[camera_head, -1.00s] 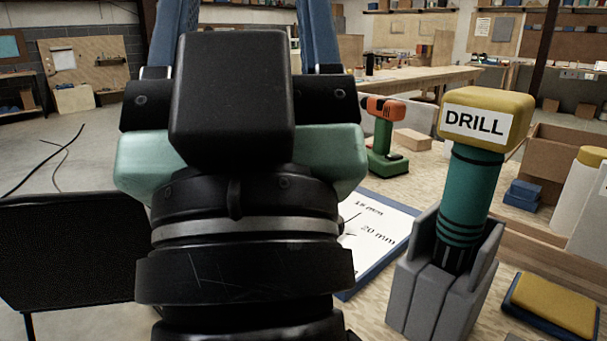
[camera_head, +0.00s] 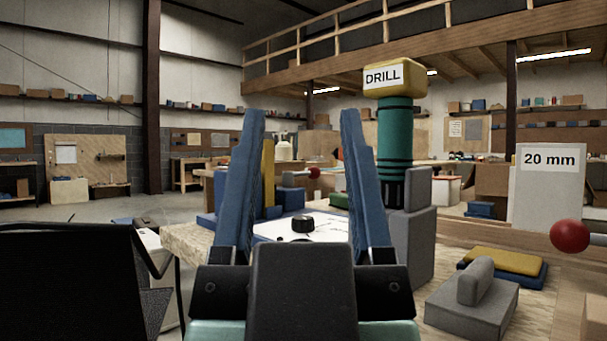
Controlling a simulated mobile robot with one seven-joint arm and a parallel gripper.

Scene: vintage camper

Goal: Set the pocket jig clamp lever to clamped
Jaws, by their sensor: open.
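My gripper (camera_head: 301,122) is open and empty, with its two blue fingers pointing up and away at the middle of the head view. Seen between the fingers, beyond them, is a blue fixture (camera_head: 289,198) with a yellow upright (camera_head: 268,175). Another, larger red ball knob (camera_head: 569,235) on a grey rod is at the right edge. I cannot tell which lever belongs to the pocket jig. Neither knob is visibly touched by my gripper.
A teal drill with a yellow "DRILL" cap (camera_head: 394,80) stands in a grey holder (camera_head: 420,245) right of my gripper. A "20 mm" panel (camera_head: 548,188), a yellow-and-blue pad (camera_head: 505,265) and a grey block (camera_head: 473,310) are farther right. A white sheet with a black knob (camera_head: 303,224) lies beyond the fingers.

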